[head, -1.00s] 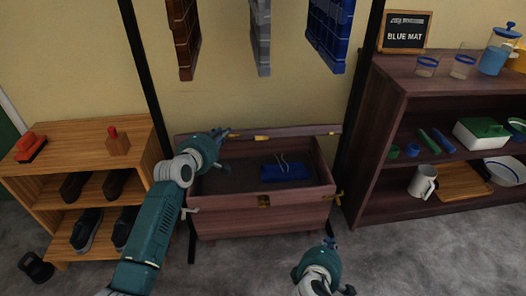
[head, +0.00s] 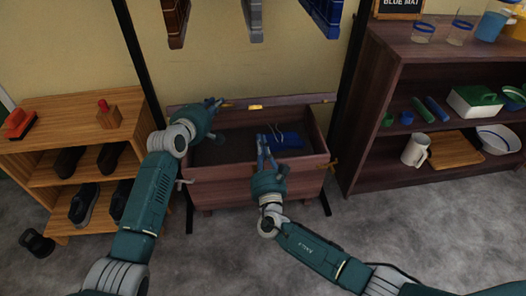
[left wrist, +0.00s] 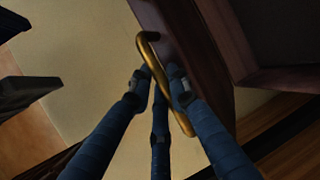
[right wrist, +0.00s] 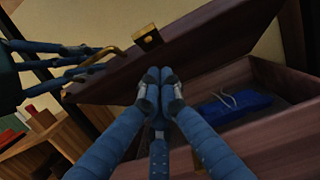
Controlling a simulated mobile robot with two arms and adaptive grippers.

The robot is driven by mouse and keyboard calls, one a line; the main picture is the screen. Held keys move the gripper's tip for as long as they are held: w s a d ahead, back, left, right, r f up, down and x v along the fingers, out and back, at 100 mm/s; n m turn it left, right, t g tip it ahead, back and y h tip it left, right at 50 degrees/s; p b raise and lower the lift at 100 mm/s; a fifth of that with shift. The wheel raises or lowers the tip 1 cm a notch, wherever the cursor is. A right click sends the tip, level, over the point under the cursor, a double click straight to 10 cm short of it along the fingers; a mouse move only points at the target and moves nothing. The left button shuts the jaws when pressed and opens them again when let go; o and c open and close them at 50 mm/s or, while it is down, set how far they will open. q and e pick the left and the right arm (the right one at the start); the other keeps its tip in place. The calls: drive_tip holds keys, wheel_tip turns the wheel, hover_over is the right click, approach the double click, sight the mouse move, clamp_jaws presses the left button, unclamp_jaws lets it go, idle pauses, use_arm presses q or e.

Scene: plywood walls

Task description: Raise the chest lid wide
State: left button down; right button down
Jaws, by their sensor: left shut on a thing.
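The dark wooden chest (head: 240,190) stands on the floor with its inside showing. Its lid (head: 305,99) is raised and shows as a thin band at the back; the right wrist view shows its broad face (right wrist: 190,52), with a brass latch (right wrist: 147,37). My left gripper (head: 216,106) is at the lid's left part. In the left wrist view its fingers (left wrist: 158,80) are shut around the brass lid handle (left wrist: 146,50). My right gripper (head: 262,140) is over the chest's front. In the right wrist view its fingertips (right wrist: 160,78) are together, with nothing seen between them.
A blue item (head: 284,140) with a thin cord lies in the chest. A light shoe rack (head: 75,165) stands left; a dark shelf (head: 400,85) with dishes stands right.

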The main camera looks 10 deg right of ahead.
use_arm(q)
drive_tip(key=shift+a, duration=0.1)
use_arm(e)
drive_tip(key=w+r, duration=0.4)
drive_tip(key=w, duration=0.2)
